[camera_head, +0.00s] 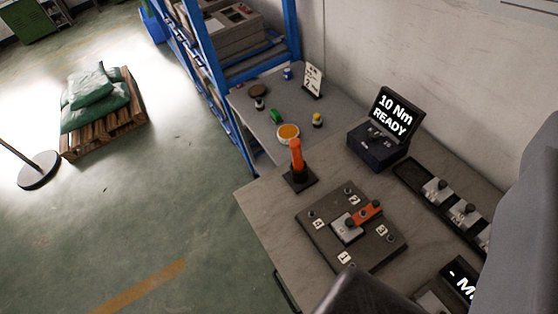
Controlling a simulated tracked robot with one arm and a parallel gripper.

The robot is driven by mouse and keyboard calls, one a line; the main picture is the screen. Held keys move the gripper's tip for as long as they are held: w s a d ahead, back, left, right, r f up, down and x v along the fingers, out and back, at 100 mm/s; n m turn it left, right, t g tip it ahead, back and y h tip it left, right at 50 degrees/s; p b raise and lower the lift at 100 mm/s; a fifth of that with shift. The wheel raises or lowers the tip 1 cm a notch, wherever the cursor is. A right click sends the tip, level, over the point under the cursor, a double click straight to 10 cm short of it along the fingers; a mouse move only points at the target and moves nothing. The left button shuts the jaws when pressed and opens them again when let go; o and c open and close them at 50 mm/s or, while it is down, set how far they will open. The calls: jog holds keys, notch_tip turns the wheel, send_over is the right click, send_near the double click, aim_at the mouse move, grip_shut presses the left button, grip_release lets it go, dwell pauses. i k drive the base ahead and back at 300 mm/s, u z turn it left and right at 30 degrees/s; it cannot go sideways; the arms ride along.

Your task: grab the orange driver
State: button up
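The orange driver (296,154) stands upright in a small dark square base (300,179) near the far left corner of the grey workbench (262,197). Part of my gripper (362,292) shows as a dark blurred shape at the bottom edge, apart from the driver and nearer to the camera. Its fingertips cannot be made out, so its opening is not visible.
A dark numbered plate (325,232) holds a red-orange clamp in front of the driver. A box reading "10 Nm READY" (377,146) stands behind right. A dark parts rail (412,176) lies right. Another table (258,123) with small items adjoins the blue rack (207,70).

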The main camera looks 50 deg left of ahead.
aim_at(295, 144)
jog(key=k, duration=0.7)
jog(key=u, duration=0.35)
jog(key=i, duration=0.85)
jog(key=u, duration=0.5)
